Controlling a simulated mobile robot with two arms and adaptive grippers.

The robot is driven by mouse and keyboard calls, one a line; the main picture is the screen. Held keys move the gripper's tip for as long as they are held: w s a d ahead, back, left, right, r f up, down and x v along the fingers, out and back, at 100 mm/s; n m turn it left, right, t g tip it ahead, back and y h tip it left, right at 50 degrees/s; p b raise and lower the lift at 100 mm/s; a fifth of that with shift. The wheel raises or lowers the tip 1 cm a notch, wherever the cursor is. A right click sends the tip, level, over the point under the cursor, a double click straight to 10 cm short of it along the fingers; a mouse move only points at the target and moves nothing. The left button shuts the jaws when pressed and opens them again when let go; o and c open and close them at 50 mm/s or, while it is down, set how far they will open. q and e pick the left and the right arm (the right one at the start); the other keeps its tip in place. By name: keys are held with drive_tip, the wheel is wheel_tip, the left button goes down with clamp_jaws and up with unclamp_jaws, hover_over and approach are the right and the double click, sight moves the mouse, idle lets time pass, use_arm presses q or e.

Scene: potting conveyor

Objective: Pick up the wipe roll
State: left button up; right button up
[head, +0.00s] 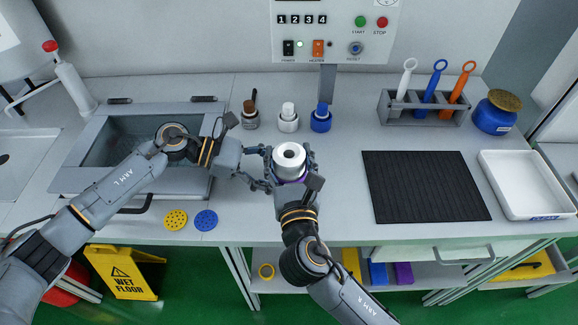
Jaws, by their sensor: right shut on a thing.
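The white wipe roll (289,156) stands upright near the middle of the counter in the head view, its dark core hole facing up. My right gripper (290,165) comes from the front and is shut on the roll, with fingers on both sides. A bit of purple shows at the roll's lower edge. My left gripper (264,167) is at the roll's left side with its fingers spread apart, pointing at the roll. Whether its fingertips touch the roll or the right gripper cannot be told. Whether the roll rests on the counter is hidden.
Three small bottles (288,118) stand behind the roll. A black ribbed mat (425,210) and a white tray (492,165) lie right. A tool rack (386,105) and blue jar (494,113) stand behind them. A sink (100,180) and two round discs (206,220) are left.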

wheel_tip(320, 180, up, 10)
drive_tip(key=shift+r, duration=0.1)
use_arm(q)
drive_tip(key=o, duration=1.1)
drive_tip(key=shift+c, duration=0.2)
drive_tip(key=shift+a, duration=0.1)
drive_tip(key=v, duration=1.1)
drive_tip(key=shift+w+a+r, duration=0.1)
drive_tip(key=shift+a+r, duration=0.05)
drive_tip(key=shift+a, duration=0.25)
